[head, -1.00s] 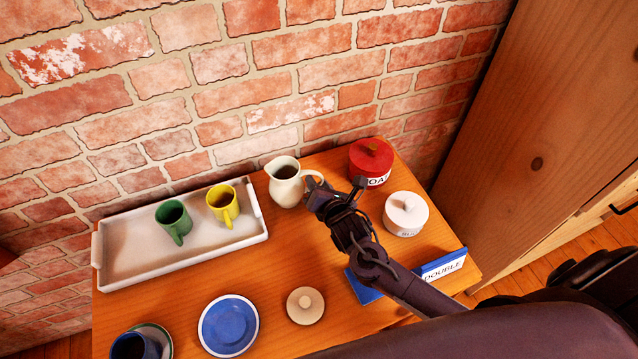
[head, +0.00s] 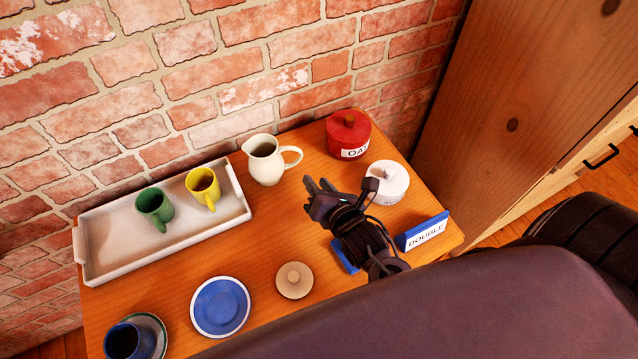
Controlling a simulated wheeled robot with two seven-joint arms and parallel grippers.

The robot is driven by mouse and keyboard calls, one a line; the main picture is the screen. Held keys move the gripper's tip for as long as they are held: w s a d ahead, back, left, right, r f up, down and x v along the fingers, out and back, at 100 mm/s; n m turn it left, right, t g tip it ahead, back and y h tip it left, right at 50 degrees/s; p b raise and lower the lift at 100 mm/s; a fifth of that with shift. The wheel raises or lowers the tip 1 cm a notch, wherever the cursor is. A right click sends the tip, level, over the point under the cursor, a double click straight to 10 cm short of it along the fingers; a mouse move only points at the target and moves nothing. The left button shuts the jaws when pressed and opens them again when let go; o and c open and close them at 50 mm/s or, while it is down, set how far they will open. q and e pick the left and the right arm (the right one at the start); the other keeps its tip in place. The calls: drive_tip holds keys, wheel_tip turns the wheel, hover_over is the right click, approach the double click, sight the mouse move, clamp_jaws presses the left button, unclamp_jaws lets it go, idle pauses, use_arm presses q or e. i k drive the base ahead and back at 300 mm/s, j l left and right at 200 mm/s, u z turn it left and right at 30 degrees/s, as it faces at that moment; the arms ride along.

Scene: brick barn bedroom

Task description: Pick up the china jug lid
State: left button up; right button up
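A round beige lid with a small knob (head: 294,280) lies flat on the wooden table, right of the blue plate; it is the only loose lid in view. The cream china jug (head: 266,162) stands upright and uncovered near the wall, its handle to the right. My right gripper (head: 318,186) is above the table between the jug and the beige lid, apart from both. Its fingers show a small gap with nothing between them. My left gripper is not in view.
A white tray (head: 95,262) holds a green mug (head: 154,206) and a yellow mug (head: 202,186). A blue plate (head: 220,306) and a dark blue cup (head: 122,342) are at the front. A red canister (head: 348,134), white pot (head: 388,180) and blue "DOUBLE" sign (head: 424,231) stand right.

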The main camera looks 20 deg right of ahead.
sight(294, 280)
drive_tip(key=k, duration=1)
